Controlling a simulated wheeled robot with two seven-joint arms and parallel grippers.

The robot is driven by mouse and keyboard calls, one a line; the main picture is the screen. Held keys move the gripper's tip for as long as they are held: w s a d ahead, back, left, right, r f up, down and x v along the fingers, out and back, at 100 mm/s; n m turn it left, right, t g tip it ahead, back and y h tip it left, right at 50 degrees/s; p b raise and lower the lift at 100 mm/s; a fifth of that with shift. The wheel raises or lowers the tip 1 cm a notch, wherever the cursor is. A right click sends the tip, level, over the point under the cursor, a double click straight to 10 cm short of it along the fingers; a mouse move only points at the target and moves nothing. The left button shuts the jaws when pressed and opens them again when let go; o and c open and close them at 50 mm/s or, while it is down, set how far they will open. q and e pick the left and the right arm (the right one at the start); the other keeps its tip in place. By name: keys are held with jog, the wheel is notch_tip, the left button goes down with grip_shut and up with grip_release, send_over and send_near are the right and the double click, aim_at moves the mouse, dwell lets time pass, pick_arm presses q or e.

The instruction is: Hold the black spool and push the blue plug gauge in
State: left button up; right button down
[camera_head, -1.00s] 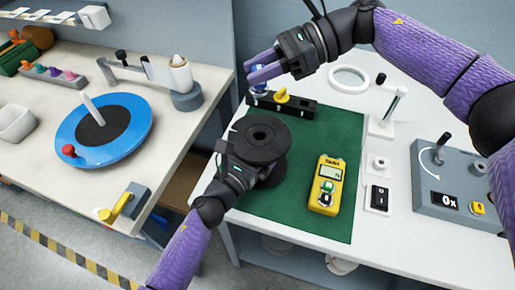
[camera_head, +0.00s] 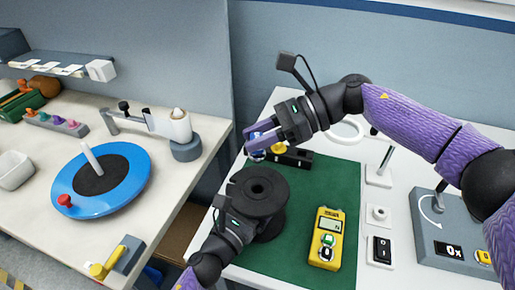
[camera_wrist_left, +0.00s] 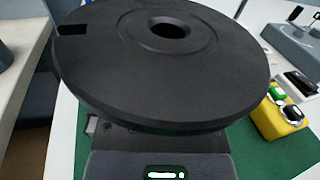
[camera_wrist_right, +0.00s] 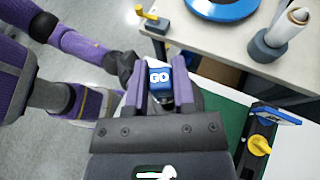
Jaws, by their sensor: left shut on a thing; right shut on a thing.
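The black spool (camera_head: 258,189) stands upright on the green mat in the head view, its centre hole facing up. My left gripper (camera_head: 232,207) is shut on its near left side. The spool's top disc (camera_wrist_left: 170,60) fills much of the left wrist view and hides the fingertips. My right gripper (camera_head: 253,137) is shut above the left end of the gauge rack, behind the spool. In the right wrist view a blue plug gauge marked GO (camera_wrist_right: 159,77) sits between its two purple fingers. It is apart from the spool. The gauge's lower end is hidden.
The black gauge rack (camera_head: 298,157) holds a yellow-handled piece (camera_wrist_right: 259,145) and a blue-topped piece (camera_wrist_right: 276,116). A yellow meter (camera_head: 326,238) lies right of the spool on the green mat (camera_head: 330,190).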

notch_tip(320, 180, down, 7)
jog(key=m+t, duration=0.1)
dwell(0.3)
pick_arm(q)
jog(key=shift+f, duration=0.1)
pick_arm(e)
jog(key=shift+f, duration=0.3)
dwell(1.1)
jog(key=shift+f, duration=1)
jog(key=shift+d+f, duration=0.1)
jog(key=shift+c, duration=1.8)
grip_release()
jog(key=s+v, duration=0.1)
jog(key=v, duration=1.1)
jog(key=shift+w, duration=0.3)
